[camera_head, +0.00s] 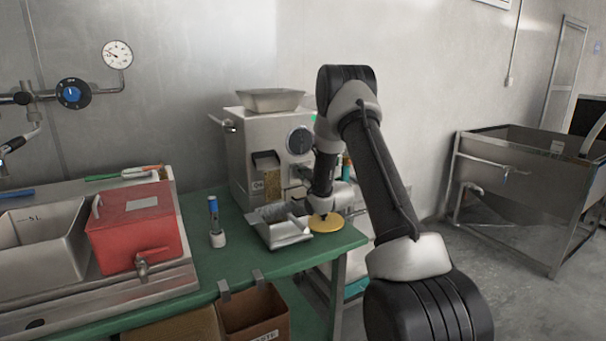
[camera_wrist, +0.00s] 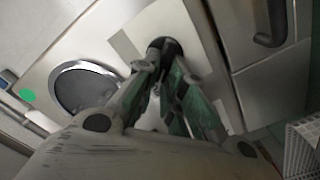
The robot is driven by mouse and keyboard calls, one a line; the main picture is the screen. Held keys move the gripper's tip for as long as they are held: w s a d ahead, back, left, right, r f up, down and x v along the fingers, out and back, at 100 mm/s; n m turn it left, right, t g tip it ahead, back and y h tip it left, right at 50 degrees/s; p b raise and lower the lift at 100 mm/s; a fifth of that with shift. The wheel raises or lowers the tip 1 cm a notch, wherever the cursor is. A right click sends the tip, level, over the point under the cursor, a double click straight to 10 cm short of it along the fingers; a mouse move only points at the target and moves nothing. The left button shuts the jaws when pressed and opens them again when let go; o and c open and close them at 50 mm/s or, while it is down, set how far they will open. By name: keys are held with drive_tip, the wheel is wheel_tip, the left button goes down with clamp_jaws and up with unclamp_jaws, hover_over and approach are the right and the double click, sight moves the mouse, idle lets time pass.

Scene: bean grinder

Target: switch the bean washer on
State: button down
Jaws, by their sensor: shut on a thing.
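A steel machine (camera_head: 263,150) with a hopper tray on top stands on the green table. Its front has a dark round dial (camera_head: 300,140) and a green spot (camera_head: 313,117); the dial (camera_wrist: 85,88) and green spot (camera_wrist: 27,95) also show in the wrist view. My gripper (camera_wrist: 163,62) is at a pale plate (camera_wrist: 190,28) on a steel front. Its fingers are closed around a small dark round knob (camera_wrist: 168,44), partly hidden by them. In the head view my arm hides much of the machine's lower right front. No readable label marks the bean washer.
A metal scoop tray (camera_head: 283,232) and a yellow disc (camera_head: 326,223) lie below my wrist. A blue-topped tool (camera_head: 214,218) stands left of them. A red tank (camera_head: 138,228) stands further left. A steel basin (camera_head: 530,165) is at right.

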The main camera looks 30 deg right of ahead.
drive_tip(key=shift+a+n, duration=0.1)
drive_tip(key=shift+n, duration=0.6)
drive_tip(key=shift+f, duration=0.1)
drive_tip(key=c, duration=1.5)
unclamp_jaws()
drive_tip(key=s, duration=1.2)
